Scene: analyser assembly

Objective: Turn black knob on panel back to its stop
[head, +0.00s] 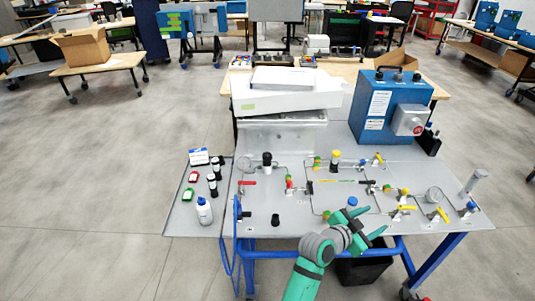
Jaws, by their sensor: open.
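The grey panel (300,225) is a flat table top fitted with valves, knobs and gauges. A short black knob (275,219) stands near its front left part. A taller black-topped knob (267,158) stands at the back left, and a black handle (310,187) sits near the middle. I cannot tell from this view how far any of them is turned. My green and grey gripper (377,223) is open and empty at the panel's front edge, right of the short black knob and apart from it. Its fingers point right.
A blue knob (352,201) stands just behind my gripper. Yellow-handled valves (400,208) and a gauge (433,195) stand to the right. A white bottle (204,211) and small vials stand on the left side tray. A blue box (392,105) stands behind.

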